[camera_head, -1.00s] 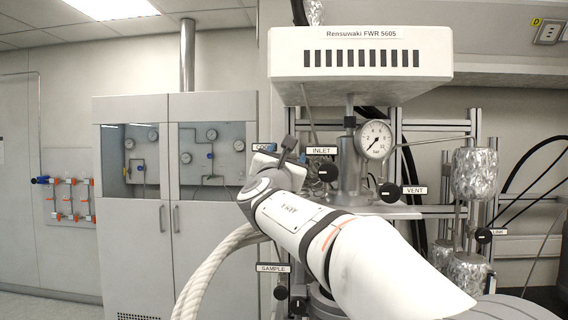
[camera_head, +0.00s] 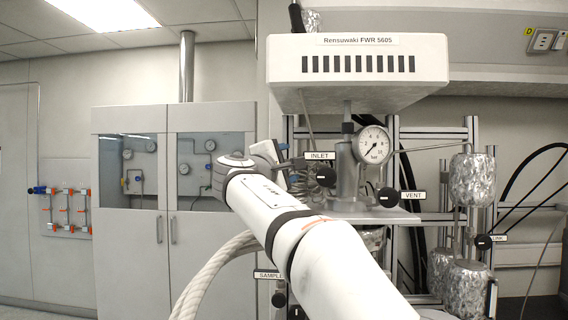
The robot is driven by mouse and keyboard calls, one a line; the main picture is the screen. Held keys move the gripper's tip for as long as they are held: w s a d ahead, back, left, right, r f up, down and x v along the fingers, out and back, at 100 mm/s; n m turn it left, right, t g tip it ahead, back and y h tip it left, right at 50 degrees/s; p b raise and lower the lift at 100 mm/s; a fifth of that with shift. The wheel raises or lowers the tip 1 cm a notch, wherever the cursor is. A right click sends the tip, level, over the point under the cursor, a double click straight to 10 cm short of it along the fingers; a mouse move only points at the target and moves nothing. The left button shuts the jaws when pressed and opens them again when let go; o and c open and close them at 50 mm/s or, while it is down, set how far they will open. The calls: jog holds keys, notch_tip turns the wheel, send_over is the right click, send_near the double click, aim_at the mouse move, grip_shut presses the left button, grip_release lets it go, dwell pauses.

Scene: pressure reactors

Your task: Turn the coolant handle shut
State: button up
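No coolant handle or readable coolant label shows. The area left of the INLET label is covered by my wrist and gripper. My gripper (camera_head: 285,150) is at the left side of the reactor head, just left of the INLET label (camera_head: 319,156). Its fingers are small and seen from behind, so I cannot tell whether they are open or touch anything. The reactor head (camera_head: 346,172) stands under the white Rensuwaki box, with a pressure gauge (camera_head: 373,145) on its right. The black INLET knob (camera_head: 326,177) is close to the right of my gripper.
The black VENT knob (camera_head: 388,197) is right of the head. A SAMPLE knob (camera_head: 279,299) is low, beside my arm and a pale thick hose (camera_head: 215,270). Foil-wrapped vessels (camera_head: 472,180) stand at right. The white box (camera_head: 358,66) overhangs the head.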

jog(key=shift+f+m+g, duration=0.2)
jog(key=shift+m+g, duration=0.5)
jog(key=shift+m, duration=0.9)
jog(key=shift+p, duration=0.3)
jog(key=o, duration=1)
jog(key=b+v, duration=0.2)
jog(key=v, duration=0.6)
jog(key=shift+d+r, duration=0.1)
